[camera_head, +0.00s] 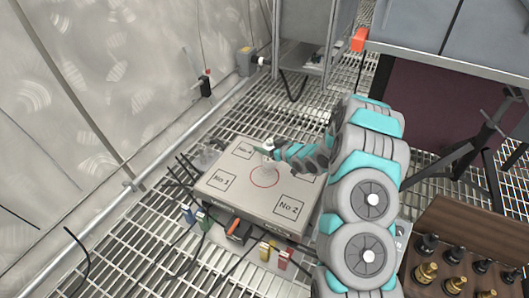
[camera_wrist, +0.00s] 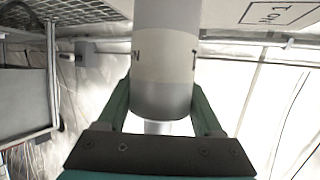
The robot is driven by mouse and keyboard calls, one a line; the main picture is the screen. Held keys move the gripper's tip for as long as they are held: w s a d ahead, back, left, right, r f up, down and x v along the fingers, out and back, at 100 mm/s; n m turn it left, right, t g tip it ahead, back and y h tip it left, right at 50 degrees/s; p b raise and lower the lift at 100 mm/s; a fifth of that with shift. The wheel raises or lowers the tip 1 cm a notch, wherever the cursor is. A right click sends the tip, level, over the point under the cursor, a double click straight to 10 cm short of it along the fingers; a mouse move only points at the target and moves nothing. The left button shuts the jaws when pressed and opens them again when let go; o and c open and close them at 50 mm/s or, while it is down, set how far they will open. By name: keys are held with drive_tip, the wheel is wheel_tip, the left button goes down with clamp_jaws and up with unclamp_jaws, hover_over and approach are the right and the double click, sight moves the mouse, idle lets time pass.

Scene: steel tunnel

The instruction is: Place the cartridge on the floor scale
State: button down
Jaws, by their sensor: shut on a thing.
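The floor scale (camera_head: 233,190) is a flat, light grey square platform with numbered corner boxes and a red circle in its middle. Its corner marked No 1 also shows upside down in the wrist view (camera_wrist: 225,14). My gripper (camera_wrist: 162,88) is shut on the cartridge (camera_wrist: 166,58), a white and grey cylinder with dark lettering, held between green fingers. In the head view my gripper (camera_head: 270,151) is over the far half of the platform, near the red circle. The cartridge is mostly hidden there, and I cannot tell whether it touches the platform.
Cables and small coloured connectors (camera_head: 265,250) lie at the platform's near side. A chess box (camera_head: 465,230) with pieces stands at right. A grey cabinet (camera_head: 303,30) is behind, and a pale curtain wall (camera_head: 80,90) runs along the left. The floor is steel grating.

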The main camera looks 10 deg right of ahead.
drive_tip(key=shift+w+f, duration=0.1)
drive_tip(key=shift+w, duration=0.35)
drive_tip(key=shift+f+b, duration=0.4)
drive_tip(key=shift+f, duration=1.25)
drive_tip(key=shift+f, duration=0.15)
drive_tip(key=shift+c, duration=0.2)
unclamp_jaws()
drive_tip(key=shift+a, duration=0.1)
